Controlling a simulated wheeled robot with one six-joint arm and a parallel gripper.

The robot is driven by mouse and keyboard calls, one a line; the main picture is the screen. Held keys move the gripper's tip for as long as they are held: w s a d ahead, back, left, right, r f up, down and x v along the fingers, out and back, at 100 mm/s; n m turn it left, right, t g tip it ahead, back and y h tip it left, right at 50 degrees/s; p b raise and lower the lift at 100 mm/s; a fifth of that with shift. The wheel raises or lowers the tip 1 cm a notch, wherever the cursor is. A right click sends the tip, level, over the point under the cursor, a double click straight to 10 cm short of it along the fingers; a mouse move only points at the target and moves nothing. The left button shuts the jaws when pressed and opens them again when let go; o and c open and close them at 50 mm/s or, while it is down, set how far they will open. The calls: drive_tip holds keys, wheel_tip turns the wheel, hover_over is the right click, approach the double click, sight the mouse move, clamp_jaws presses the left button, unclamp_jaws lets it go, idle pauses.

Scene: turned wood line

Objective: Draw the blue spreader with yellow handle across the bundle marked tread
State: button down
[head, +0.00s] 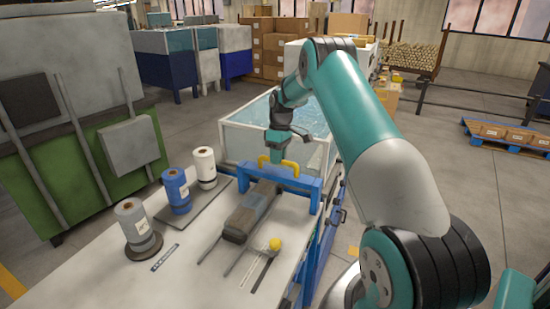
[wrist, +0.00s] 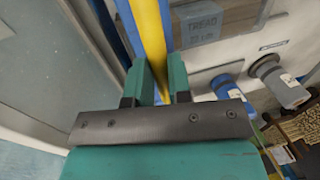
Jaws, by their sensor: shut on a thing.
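The blue spreader (head: 303,184) is a bar with a leg at its end and a yellow handle (head: 264,160) on top. It stands at the far end of the bundle (head: 250,212), a grey and brown block lying lengthwise on the bench. In the wrist view the bundle (wrist: 222,32) carries the lettering TREAD. My gripper (head: 278,157) is over the spreader, shut on the yellow handle, which runs between the fingers in the wrist view (wrist: 150,25). The blue bar (wrist: 128,25) shows beside the handle. Whether the bar touches the bundle is hard to tell.
Grey (head: 138,228), blue (head: 176,190) and white (head: 203,168) rolls stand on the bench's left. Rods and a yellow knob (head: 275,244) lie before the bundle. A glass-walled case (head: 236,140) stands behind. The bench front (head: 195,290) is mostly clear.

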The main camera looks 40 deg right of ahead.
drive_tip(key=c, duration=1.1)
unclamp_jaws()
drive_tip(key=shift+w+d, duration=0.1)
drive_tip(key=shift+d, duration=0.3)
drive_tip(key=shift+o, duration=0.2)
drive_tip(key=shift+a, duration=0.15)
drive_tip(key=shift+r, duration=0.2)
drive_tip(key=p+v, duration=0.6)
drive_tip(key=v, duration=1.1)
